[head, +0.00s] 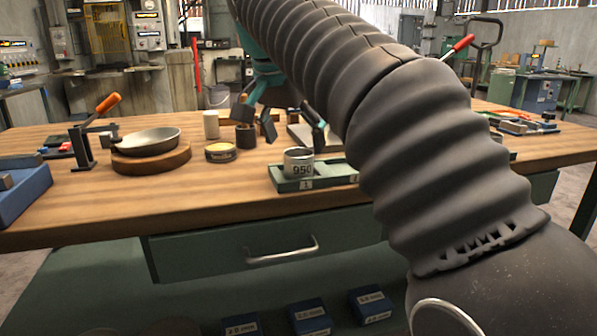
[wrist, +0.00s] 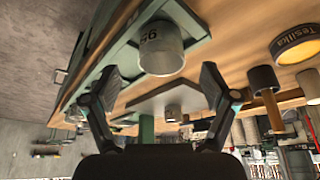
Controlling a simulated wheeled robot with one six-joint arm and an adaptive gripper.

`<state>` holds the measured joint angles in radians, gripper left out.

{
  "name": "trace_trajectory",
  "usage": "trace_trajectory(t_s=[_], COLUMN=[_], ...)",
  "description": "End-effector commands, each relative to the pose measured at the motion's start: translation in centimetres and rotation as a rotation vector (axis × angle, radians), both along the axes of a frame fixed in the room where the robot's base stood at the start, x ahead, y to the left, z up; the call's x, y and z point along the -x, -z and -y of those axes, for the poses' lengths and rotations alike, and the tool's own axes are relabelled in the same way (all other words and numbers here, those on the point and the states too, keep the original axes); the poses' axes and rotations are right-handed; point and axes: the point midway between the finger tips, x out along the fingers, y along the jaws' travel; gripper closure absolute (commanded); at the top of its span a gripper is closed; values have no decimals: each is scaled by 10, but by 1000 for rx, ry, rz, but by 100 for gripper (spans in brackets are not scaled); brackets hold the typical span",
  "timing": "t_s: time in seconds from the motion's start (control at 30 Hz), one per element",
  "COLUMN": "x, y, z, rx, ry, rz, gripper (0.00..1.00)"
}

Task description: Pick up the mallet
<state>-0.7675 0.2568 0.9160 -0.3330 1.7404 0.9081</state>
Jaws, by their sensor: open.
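What looks like the mallet shows right of my gripper in the wrist view: a wooden handle (wrist: 272,110) upright at a dark cylinder (wrist: 262,79). I cannot tell whether this cylinder is its head or a holder. In the head view the dark cylinder (head: 246,139) stands on the bench left of my gripper (head: 293,130), and the handle is hard to make out among dark parts there. My gripper is open and empty. Its spread fingers show in the wrist view (wrist: 163,78), with the mallet outside them.
A tin (head: 220,152) and a beige cylinder (head: 210,124) stand left of the dark cylinder. A metal bowl (head: 150,140) sits on a round wooden block (head: 150,160).

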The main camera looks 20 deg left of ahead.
Motion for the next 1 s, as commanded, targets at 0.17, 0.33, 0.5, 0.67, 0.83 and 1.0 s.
trace_trajectory(t_s=[0.17, 0.33, 0.5, 0.67, 0.83, 1.0], x=[-4, -14, -21, -22, -22, -22], y=[10, 31, 48, 48, 48, 48], z=[1, 1, 3, 3, 3, 3], rx=[1, 1, 1, 0, 0, 0], ry=[0, 2, 1, 0, 0, 0], rz=[0, -1, 0, 1, 0, 0], gripper=[15, 15, 15, 15, 40, 77])
